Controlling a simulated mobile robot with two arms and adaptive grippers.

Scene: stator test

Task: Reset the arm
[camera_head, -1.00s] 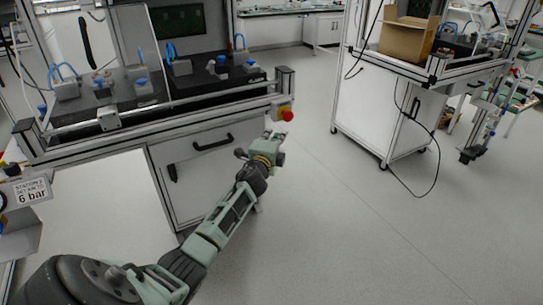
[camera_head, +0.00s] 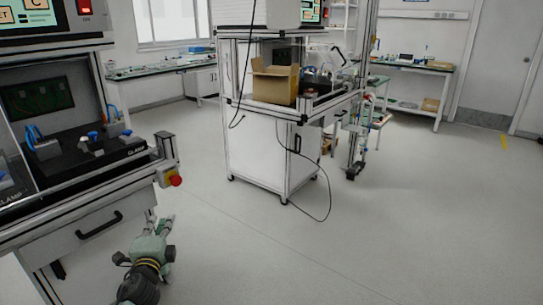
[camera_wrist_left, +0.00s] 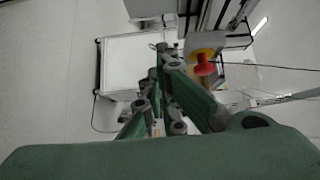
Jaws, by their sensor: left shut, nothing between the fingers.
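My left arm comes in at the lower left of the head view. Its green gripper (camera_head: 160,226) is low in front of the left workstation, below a red stop button (camera_head: 175,181), and seems apart from the workstation. In the left wrist view the gripper's linked green fingers (camera_wrist_left: 165,52) come together at the tips and are shut with nothing between them. The red button (camera_wrist_left: 205,66) on its yellow box shows just right of the fingers there. My right gripper is in neither view.
The left workstation's drawer front (camera_head: 95,226) is close beside my left arm. A white cabinet on casters (camera_head: 262,160) carries an open cardboard box (camera_head: 275,84). A black cable (camera_head: 328,205) loops onto the floor. The grey floor (camera_head: 400,240) at the right is clear.

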